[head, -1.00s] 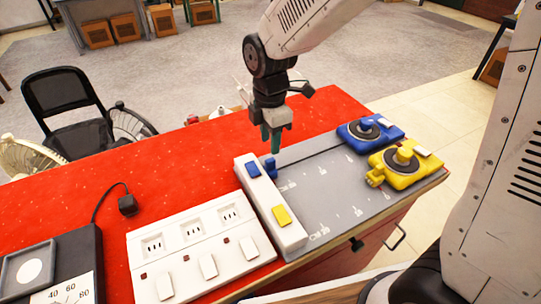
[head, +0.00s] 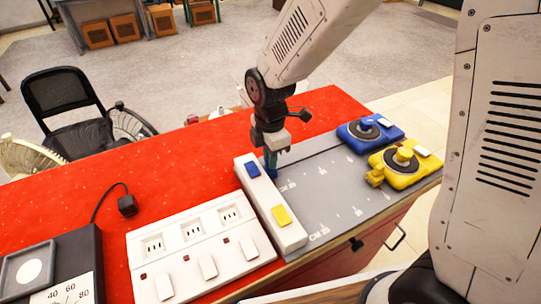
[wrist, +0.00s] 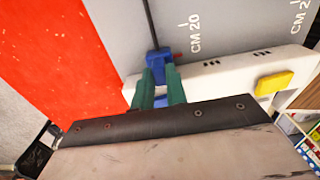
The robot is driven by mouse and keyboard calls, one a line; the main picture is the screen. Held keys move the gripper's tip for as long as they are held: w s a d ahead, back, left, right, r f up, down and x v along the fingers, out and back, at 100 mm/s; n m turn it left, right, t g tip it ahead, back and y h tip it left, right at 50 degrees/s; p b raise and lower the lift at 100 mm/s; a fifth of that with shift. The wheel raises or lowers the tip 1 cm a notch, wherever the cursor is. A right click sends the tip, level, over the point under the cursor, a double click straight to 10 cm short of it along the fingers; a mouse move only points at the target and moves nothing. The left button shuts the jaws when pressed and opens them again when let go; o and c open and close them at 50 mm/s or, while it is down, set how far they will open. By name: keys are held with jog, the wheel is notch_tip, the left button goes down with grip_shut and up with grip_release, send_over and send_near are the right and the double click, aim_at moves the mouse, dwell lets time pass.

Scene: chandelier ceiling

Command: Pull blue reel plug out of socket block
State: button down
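The blue plug (wrist: 157,60) is at the side of the white socket block (head: 284,222), near the block's blue switch (head: 252,170). A dark cord runs from the plug across the grey board to the blue reel (head: 366,130). My gripper (head: 271,170) is lowered at the plug and mostly hides it in the head view. In the wrist view its green fingertips (wrist: 161,72) are at either side of the plug. I cannot tell whether they press on it or stand slightly apart. How deep the plug sits is hidden.
A yellow reel (head: 405,165) stands on the grey board (head: 330,205) in front of the blue reel. A white three-socket strip (head: 200,245) lies left of the block. A black plug (head: 127,205) lies on the red tabletop (head: 60,205), which is clear behind it.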

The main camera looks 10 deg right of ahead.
jog(key=d, duration=0.2)
jog(key=w+d, duration=0.1)
jog(key=d, duration=0.1)
jog(key=shift+w, duration=0.1)
jog(key=c, duration=1.4)
grip_release()
jog(key=shift+a, duration=0.1)
notch_tip(320, 180, up, 8)
jog(key=shift+f, duration=0.1)
jog(key=s+d+r+m, duration=0.3)
jog(key=s+d+m, duration=0.1)
jog(key=s+m, duration=0.3)
jog(key=s+d+r+m+t, duration=0.1)
jog(key=s+d+r+m, duration=0.3)
jog(key=s+m, duration=0.3)
jog(key=s+d+r+m, duration=0.4)
jog(key=s+m, duration=0.3)
jog(key=s, duration=0.2)
jog(key=shift+s+d+r, duration=0.2)
jog(key=shift+d+r, duration=0.05)
jog(key=shift+d, duration=0.05)
